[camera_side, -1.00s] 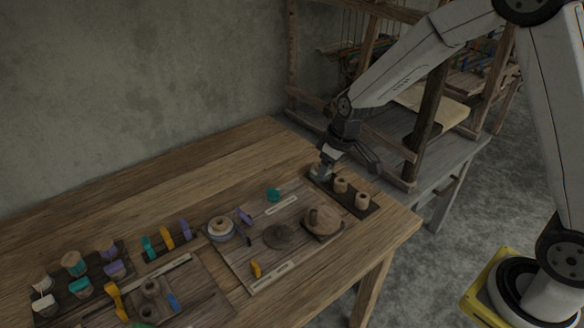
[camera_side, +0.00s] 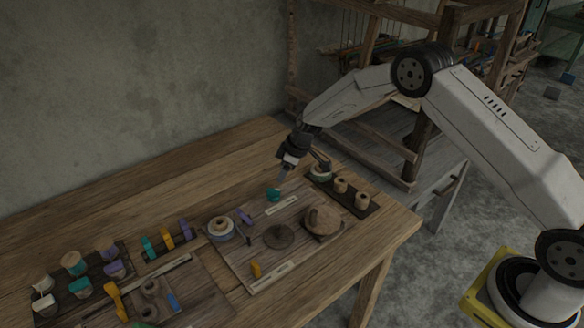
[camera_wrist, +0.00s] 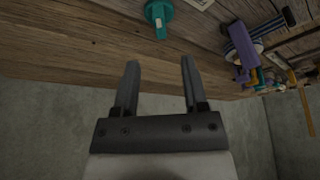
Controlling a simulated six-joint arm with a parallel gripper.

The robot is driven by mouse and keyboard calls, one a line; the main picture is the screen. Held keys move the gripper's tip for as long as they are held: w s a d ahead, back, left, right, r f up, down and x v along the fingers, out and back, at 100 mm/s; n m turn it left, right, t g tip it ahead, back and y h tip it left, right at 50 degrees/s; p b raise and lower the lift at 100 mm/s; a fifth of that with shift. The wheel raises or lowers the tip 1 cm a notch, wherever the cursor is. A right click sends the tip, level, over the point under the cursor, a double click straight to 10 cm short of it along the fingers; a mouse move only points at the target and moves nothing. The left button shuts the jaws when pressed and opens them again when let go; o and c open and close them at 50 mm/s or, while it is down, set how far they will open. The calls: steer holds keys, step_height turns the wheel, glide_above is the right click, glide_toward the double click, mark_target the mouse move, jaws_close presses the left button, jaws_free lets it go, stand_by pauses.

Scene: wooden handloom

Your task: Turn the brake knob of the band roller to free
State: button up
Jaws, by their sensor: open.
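A small teal knob (camera_side: 273,194) stands on the wooden board (camera_side: 238,258), beside a pale label strip (camera_side: 282,206). An orange knob (camera_side: 255,268) stands at the board's front edge by another pale strip (camera_side: 272,277). The markings are too small to tell which roller each knob serves. My gripper (camera_side: 283,179) is above and just behind the teal knob, apart from it, pointing down. In the wrist view my gripper (camera_wrist: 160,62) is open with nothing between its fingers. The teal knob (camera_wrist: 160,12) shows beyond the fingertips at the top edge.
A round dark disc (camera_side: 279,236) and a brown rounded piece (camera_side: 322,221) sit on the board. A purple piece (camera_side: 245,216) stands near a pale spool (camera_side: 221,228). A dark rack (camera_side: 349,196) holds spools on the right. The table behind the board is clear.

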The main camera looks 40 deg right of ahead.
mark_target(274, 189)
steer(key=shift+f, duration=0.15)
steer(key=shift+x, duration=3.75)
jaws_close()
